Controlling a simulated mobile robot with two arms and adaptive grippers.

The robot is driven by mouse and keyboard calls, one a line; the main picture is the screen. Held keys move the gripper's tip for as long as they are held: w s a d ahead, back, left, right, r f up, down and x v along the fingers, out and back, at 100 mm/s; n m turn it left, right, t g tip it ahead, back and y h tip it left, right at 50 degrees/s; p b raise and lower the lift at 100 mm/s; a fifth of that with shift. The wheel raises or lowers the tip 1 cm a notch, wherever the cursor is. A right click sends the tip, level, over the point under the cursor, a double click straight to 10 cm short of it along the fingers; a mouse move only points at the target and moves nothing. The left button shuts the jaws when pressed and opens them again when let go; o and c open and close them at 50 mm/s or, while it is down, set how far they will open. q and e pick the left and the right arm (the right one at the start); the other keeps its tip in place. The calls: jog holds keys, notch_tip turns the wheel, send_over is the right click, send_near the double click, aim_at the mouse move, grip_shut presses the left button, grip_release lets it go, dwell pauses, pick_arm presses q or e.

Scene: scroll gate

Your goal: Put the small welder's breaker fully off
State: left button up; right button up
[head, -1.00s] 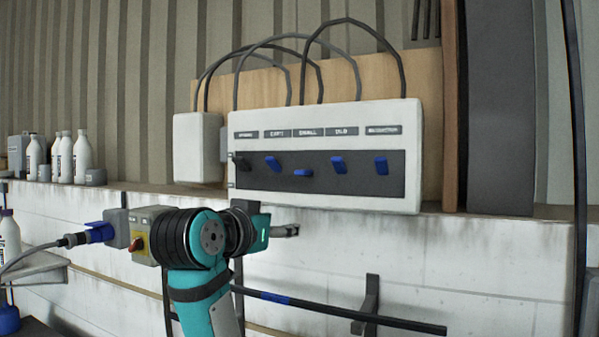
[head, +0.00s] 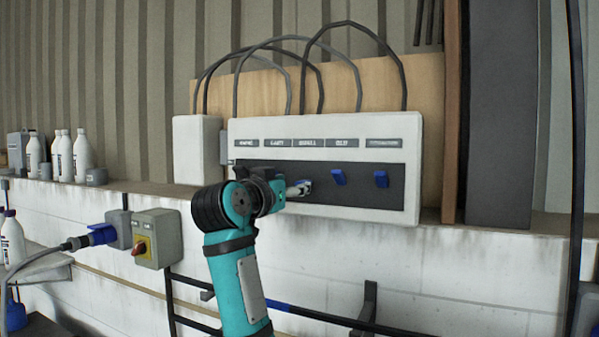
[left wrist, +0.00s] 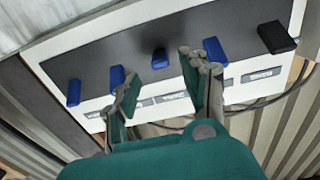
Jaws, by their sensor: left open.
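The white breaker panel (head: 215,150) is on the wall ledge, with a dark strip of levers below a row of labels. The middle label reads like "SMALL". My left gripper (head: 303,188) is open in front of the strip's middle and hides the small breaker's lever there. In the left wrist view the panel appears upside down. The small welder's blue lever (left wrist: 160,57) shows between the open fingers (left wrist: 160,73), beyond their tips and apart from them. It sits slightly lower on the panel than its blue neighbours. My right gripper is out of view.
Blue levers stand on both sides of the middle one: one (left wrist: 215,51) close to a finger, another (left wrist: 117,77) near the other finger. A black lever (left wrist: 276,37) is at the end. A grey switch box (head: 158,236) with a red knob is below left.

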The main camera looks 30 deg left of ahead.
aim_at(299, 182)
pick_arm(q)
jog(key=w+p, duration=0.1)
jog(key=w, duration=0.3)
jog(key=shift+w+a+p, duration=0.15)
jog(key=shift+w+p, duration=0.2)
jog(key=shift+w, duration=0.05)
grip_shut()
